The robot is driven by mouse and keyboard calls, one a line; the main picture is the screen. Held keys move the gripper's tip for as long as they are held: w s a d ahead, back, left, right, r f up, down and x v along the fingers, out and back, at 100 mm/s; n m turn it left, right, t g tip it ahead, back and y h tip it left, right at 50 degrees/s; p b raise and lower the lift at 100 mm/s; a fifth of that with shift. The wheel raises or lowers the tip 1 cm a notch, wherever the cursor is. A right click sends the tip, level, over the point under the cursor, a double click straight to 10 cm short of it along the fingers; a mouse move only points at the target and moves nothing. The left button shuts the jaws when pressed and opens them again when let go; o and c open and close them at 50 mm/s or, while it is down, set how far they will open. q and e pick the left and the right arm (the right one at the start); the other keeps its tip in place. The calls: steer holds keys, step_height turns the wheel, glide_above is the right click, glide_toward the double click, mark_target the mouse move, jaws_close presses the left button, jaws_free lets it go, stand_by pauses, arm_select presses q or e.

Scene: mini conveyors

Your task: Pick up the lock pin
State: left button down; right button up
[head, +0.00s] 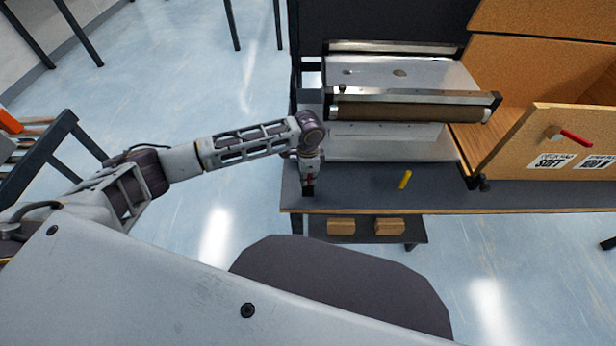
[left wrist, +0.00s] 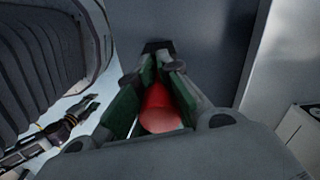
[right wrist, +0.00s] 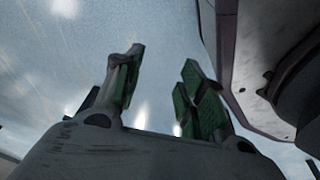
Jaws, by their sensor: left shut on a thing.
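My left gripper (head: 308,188) is above the dark workbench near its front left edge, pointing down. In the left wrist view, its green-padded fingers (left wrist: 158,85) are shut on a red round pin (left wrist: 160,108), probably the lock pin. A little red shows at this gripper in the head view; the fingers hide most of the pin. A small yellow cylinder (head: 405,180) is on the bench, to the right of the left gripper. My right gripper (right wrist: 158,85) is open and empty in the right wrist view; it does not show in the head view.
A mini conveyor with a brown roller (head: 405,112) stands behind on the bench (head: 360,190). A wooden box (head: 535,150) with a red handle (head: 576,138) is at the right. Two wooden blocks (head: 341,226) lie on a lower shelf. The bench front between gripper and yellow cylinder is clear.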

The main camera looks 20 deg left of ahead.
arm_select(q)
steer(key=shift+r, duration=0.15)
steer(key=shift+r, duration=0.65)
step_height(320, 180, up, 7)
steer(key=shift+f+p, duration=0.1)
steer(key=shift+p, duration=0.65)
steer(key=shift+r, duration=0.75)
arm_select(e)
steer(key=shift+s+d+f, duration=0.25)
steer(key=shift+s+d, duration=0.1)
steer(key=shift+s, duration=0.2)
steer(key=shift+s+d+f, duration=0.3)
steer(key=shift+s+d, duration=0.05)
steer(key=shift+s, duration=0.25)
steer(key=shift+s+d+f, duration=0.25)
steer(key=shift+s+d, duration=0.1)
steer(key=shift+s, duration=0.2)
steer(key=shift+a, duration=0.25)
arm_select(q)
steer(key=shift+w+r, duration=0.1)
arm_select(e)
steer(key=shift+a, duration=0.1)
